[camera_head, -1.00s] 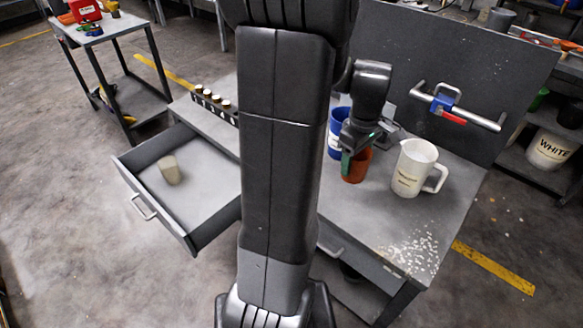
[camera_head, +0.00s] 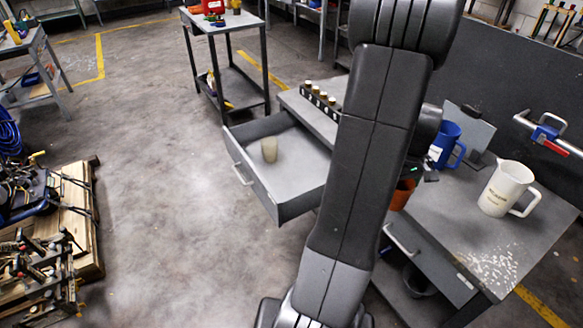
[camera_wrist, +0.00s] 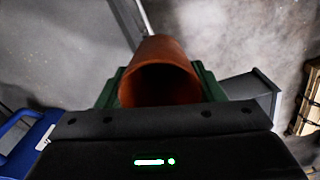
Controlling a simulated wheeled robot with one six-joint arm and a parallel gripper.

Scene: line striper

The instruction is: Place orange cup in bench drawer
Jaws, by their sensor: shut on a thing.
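The orange cup (camera_wrist: 160,62) is held between the green pads of my gripper (camera_wrist: 160,88) in the wrist view. In the head view the cup (camera_head: 402,194) shows partly behind my arm, at the bench's front edge; the gripper itself is mostly hidden there. The open bench drawer (camera_head: 296,211) is pulled out at the left of the bench.
On the bench stand a blue mug (camera_head: 445,143), a white pitcher (camera_head: 503,188) and a rack of small capped items (camera_head: 319,98). A clamp hangs on a bar (camera_head: 546,133) at the back panel. A pallet with tools (camera_head: 75,215) lies at the left. The floor left of the drawer is clear.

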